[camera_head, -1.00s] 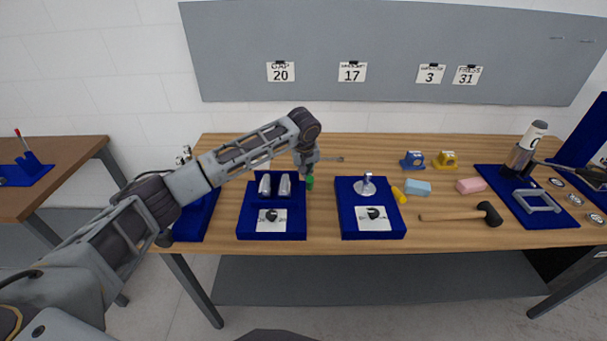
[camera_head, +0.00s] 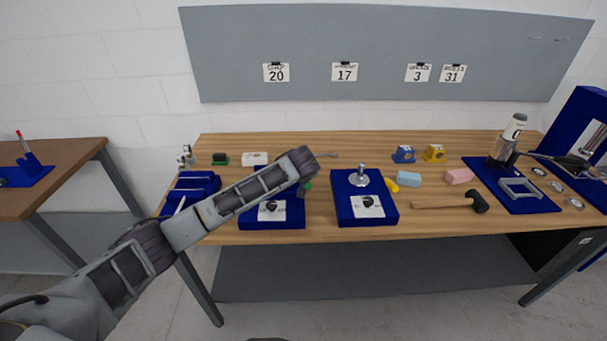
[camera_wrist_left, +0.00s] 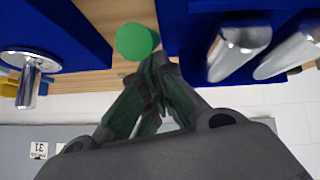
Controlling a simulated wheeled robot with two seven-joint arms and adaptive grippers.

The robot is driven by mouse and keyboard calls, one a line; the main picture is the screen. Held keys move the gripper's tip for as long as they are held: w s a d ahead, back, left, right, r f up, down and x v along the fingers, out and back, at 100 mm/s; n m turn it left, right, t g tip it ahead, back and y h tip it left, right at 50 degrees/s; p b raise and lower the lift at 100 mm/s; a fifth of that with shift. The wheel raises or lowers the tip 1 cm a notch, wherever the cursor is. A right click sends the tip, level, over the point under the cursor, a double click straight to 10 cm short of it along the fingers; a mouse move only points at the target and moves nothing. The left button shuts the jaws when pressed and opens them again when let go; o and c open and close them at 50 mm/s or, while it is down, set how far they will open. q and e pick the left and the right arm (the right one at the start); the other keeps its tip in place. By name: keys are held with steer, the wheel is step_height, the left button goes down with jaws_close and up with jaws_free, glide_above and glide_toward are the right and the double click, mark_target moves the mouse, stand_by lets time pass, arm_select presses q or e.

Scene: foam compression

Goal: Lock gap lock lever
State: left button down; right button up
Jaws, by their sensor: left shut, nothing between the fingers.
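A green round-topped piece (camera_head: 308,187) stands at the right side of the blue base with the picture card (camera_head: 290,221); whether it is the gap lock lever I cannot tell. In the left wrist view it is a green disc (camera_wrist_left: 134,41) just left of my left gripper's fingertips (camera_wrist_left: 157,62). The fingers are shut and empty, close to it; contact is unclear. Two shiny metal cylinders (camera_wrist_left: 238,42) on a blue block lie to the right there. In the head view my left arm covers them and most of the gripper. My right gripper is out of view.
A second blue base (camera_head: 346,214) with a metal post (camera_head: 360,176) stands to the right. A white block (camera_head: 254,158) sits behind my arm.

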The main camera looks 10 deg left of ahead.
arm_select(q)
steer(key=shift+s+d+f+t, duration=0.25)
steer(key=shift+s+f+t, duration=0.3)
steer(key=shift+t, duration=0.15)
steer(key=shift+s+f, duration=0.25)
steer(key=shift+s, duration=0.05)
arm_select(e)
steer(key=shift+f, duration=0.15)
arm_select(q)
steer(key=shift+s+d+f, duration=0.1)
steer(key=shift+s+f, duration=0.05)
steer(key=shift+f, duration=0.05)
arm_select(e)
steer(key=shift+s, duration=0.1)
arm_select(q)
steer(key=shift+r, duration=0.1)
